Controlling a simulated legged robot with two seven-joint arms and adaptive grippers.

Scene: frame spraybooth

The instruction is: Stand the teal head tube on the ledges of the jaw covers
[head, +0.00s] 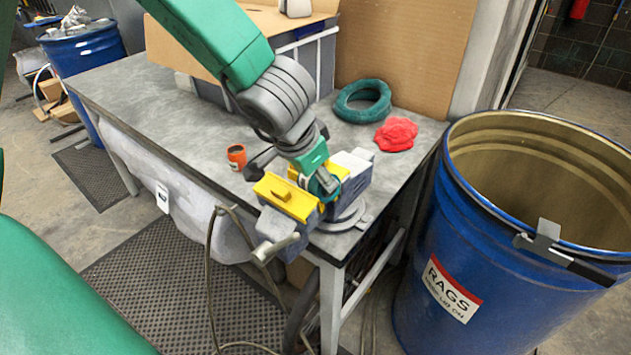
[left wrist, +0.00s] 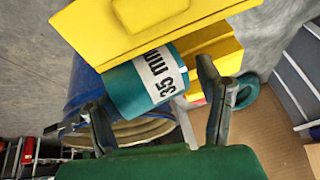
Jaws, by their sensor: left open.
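The teal head tube (left wrist: 144,88), with a white "35 mm" label, shows in the left wrist view against the yellow jaw covers (left wrist: 135,25). In the head view the tube (head: 324,184) is mostly hidden by my left gripper, at the gap between the covers (head: 287,196) of the vise. I cannot tell whether its lower end rests on the ledges. My left gripper (left wrist: 158,103) is open, its two fingers on either side of the tube, with a gap visible near the right finger. My right gripper is not in view.
The grey bench (head: 190,110) holds an orange container (head: 236,157), a dark teal ring (head: 362,101) and a red rag (head: 396,134). A large blue rags drum (head: 420,250) stands right of the bench. The bench's left part is clear.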

